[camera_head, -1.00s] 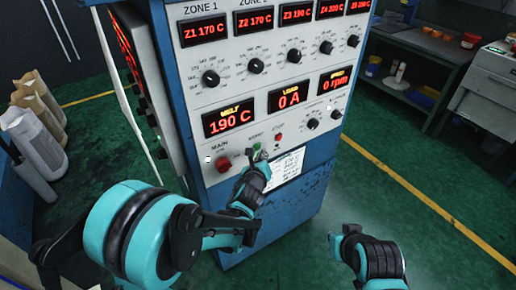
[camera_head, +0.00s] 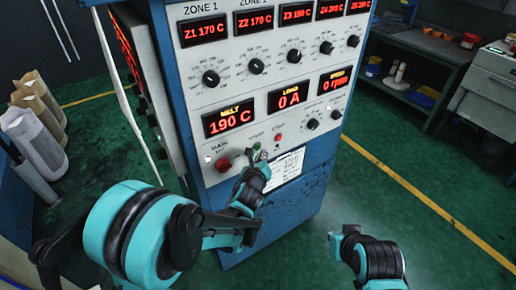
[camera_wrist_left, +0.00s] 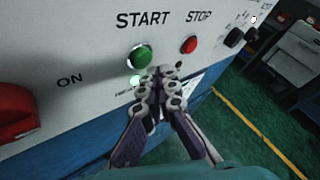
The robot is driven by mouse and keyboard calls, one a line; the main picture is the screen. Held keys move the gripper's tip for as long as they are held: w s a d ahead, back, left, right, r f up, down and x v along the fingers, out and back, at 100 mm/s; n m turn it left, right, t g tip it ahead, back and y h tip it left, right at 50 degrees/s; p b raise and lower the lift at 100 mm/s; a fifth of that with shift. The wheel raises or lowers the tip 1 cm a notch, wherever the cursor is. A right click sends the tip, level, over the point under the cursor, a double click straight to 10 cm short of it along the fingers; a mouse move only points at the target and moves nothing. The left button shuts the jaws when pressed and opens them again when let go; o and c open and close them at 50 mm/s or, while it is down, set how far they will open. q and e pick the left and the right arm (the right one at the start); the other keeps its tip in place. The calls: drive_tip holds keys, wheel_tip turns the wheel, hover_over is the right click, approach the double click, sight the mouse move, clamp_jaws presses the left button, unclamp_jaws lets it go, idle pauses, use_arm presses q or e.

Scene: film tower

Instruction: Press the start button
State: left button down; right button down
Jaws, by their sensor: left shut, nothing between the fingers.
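The green START button (camera_head: 257,146) is on the lower front panel of the blue and white control cabinet (camera_head: 262,128). In the left wrist view the green button (camera_wrist_left: 140,56) stands under the START label, and the red STOP button (camera_wrist_left: 189,44) is to its right. My left gripper (camera_wrist_left: 162,76) is shut and empty. Its fingertips appear just below and right of the green button; I cannot tell whether they touch the panel. In the head view the left gripper (camera_head: 259,156) partly covers the area below the button. My right gripper (camera_head: 337,238) is low at right, its fingers unclear.
A red MAIN knob (camera_head: 223,164) is left of the button. Displays read MELT 190 C, LOAD 0 A and SPEED 0 rpm. A paper label (camera_head: 288,166) is on the panel, right of my left gripper. Green floor is open right of the cabinet.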

use_arm(q)
drive_tip(key=shift+w+a, duration=0.1)
idle(0.4)
drive_tip(key=shift+w+a, duration=0.15)
drive_tip(key=shift+w, duration=0.1)
drive_tip(key=shift+w+a, duration=0.25)
drive_tip(key=shift+w, duration=0.05)
idle(0.7)
drive_tip(key=shift+s+d, duration=0.1)
drive_tip(key=shift+s, duration=0.05)
drive_tip(key=shift+s+d+b, duration=0.3)
drive_tip(key=shift+s+d, duration=0.1)
drive_tip(key=shift+s, duration=0.15)
drive_tip(key=s+d, duration=0.1)
drive_tip(key=s, duration=0.1)
drive_tip(key=s+d, duration=0.2)
idle(0.6)
idle(0.5)
